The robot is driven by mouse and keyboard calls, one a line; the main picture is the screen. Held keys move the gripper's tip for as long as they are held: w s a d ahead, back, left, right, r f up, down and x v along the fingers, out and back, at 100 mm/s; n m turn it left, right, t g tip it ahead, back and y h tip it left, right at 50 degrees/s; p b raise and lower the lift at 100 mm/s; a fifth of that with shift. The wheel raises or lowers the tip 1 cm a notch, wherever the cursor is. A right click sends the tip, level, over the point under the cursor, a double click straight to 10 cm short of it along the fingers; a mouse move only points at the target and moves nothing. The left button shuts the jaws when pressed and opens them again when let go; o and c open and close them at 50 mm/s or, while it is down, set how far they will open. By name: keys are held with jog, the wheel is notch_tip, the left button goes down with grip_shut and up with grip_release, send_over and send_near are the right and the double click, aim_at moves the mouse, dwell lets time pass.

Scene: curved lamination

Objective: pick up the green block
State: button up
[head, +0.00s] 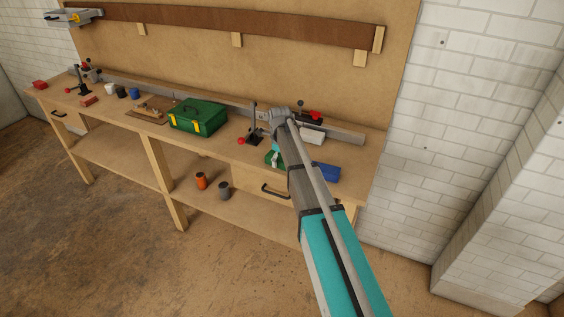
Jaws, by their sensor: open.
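A small green block (268,156) lies on the workbench, towards its right end and close to the front edge. My arm and gripper hide part of it. My gripper (276,160) shows small beside my arm, over or right at the green block. Its fingers are open. I cannot tell whether they touch the block or stand around it.
A blue block (325,172) lies right of my arm, and a white block (312,137) behind it. A black clamp with a red knob (242,141) stands left of my gripper. A green toolbox (198,117) stands farther left. The workbench (220,149) has bare front space there.

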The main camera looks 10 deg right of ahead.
aim_at(280, 157)
jog(key=c, duration=1.2)
jog(key=shift+o, duration=0.2)
jog(key=shift+r, duration=0.15)
notch_tip(280, 157, up, 3)
jog(key=p, duration=0.3)
jog(key=s+r+p, duration=0.9)
jog(key=s+p, duration=0.1)
jog(key=s, duration=0.4)
jog(key=shift+r, duration=0.35)
